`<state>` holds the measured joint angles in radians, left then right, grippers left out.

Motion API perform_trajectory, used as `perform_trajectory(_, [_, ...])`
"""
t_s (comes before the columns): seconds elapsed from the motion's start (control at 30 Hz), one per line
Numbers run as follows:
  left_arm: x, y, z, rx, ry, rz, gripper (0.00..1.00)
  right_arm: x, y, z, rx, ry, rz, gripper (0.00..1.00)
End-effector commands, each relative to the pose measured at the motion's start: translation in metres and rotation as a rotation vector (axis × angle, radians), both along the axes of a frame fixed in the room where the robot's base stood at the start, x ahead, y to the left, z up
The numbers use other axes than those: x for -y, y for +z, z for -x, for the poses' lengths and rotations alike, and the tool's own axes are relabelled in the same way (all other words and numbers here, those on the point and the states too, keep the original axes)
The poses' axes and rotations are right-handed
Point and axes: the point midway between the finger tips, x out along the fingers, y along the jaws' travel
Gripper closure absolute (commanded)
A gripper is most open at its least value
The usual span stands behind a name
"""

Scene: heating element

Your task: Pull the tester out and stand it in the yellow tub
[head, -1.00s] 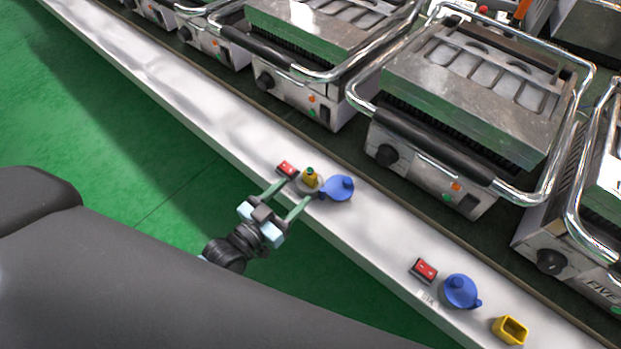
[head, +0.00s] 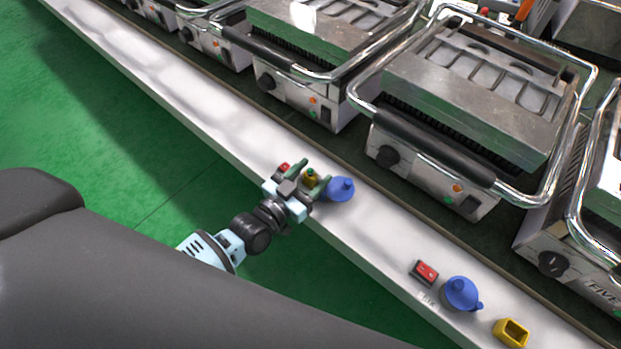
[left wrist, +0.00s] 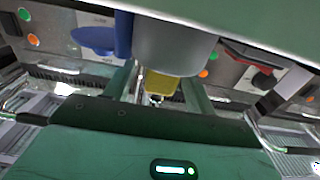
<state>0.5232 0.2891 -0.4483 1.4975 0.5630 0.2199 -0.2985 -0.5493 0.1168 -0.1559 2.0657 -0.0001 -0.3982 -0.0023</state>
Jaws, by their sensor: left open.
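The tester (head: 311,178), a small yellow piece with a green top, stands on the white ledge between a red switch and a blue lidded piece. In the left wrist view its yellow part (left wrist: 176,88) shows beside a grey round body (left wrist: 175,45). My left gripper (head: 312,174) is open, its green fingers on either side of the tester; I cannot tell whether they touch it. The yellow tub (head: 511,333) is empty-looking, at the lower right on the ledge. My right gripper is not in view.
The blue piece (head: 341,189) is close to the right finger, and the red switch (head: 283,168) close to the left one. Another red switch (head: 425,272) and blue piece (head: 461,293) lie before the tub. Contact grills (head: 470,100) line the back. The ledge between the two groups is clear.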

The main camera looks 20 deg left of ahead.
Motion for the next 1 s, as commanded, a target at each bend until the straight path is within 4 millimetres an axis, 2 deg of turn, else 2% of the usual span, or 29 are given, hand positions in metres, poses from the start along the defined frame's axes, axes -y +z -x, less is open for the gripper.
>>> perform_trajectory(0.07, [0.000, 0.000, 0.000, 0.000, 0.000, 0.000, 0.45, 0.000, 0.000, 0.000, 0.000, 0.000, 0.000, 0.64])
perform_trajectory(0.4, [0.000, 0.000, 0.000, 0.001, 0.000, 0.000, 0.88, 0.000, 0.000, 0.000, 0.001, 0.000, 0.000, 0.64])
perform_trajectory(0.47, [0.000, 0.001, 0.000, 0.001, 0.000, 0.000, 0.93, 0.000, 0.000, 0.000, 0.001, -0.001, -0.001, 0.64])
perform_trajectory(0.77, [0.000, 0.003, 0.000, 0.002, 0.001, 0.001, 0.94, -0.001, 0.001, -0.001, 0.002, -0.006, -0.003, 0.64])
perform_trajectory(1.0, [0.000, 0.025, 0.000, 0.004, 0.001, 0.003, 0.94, -0.002, 0.008, -0.004, 0.010, -0.007, -0.003, 0.64])
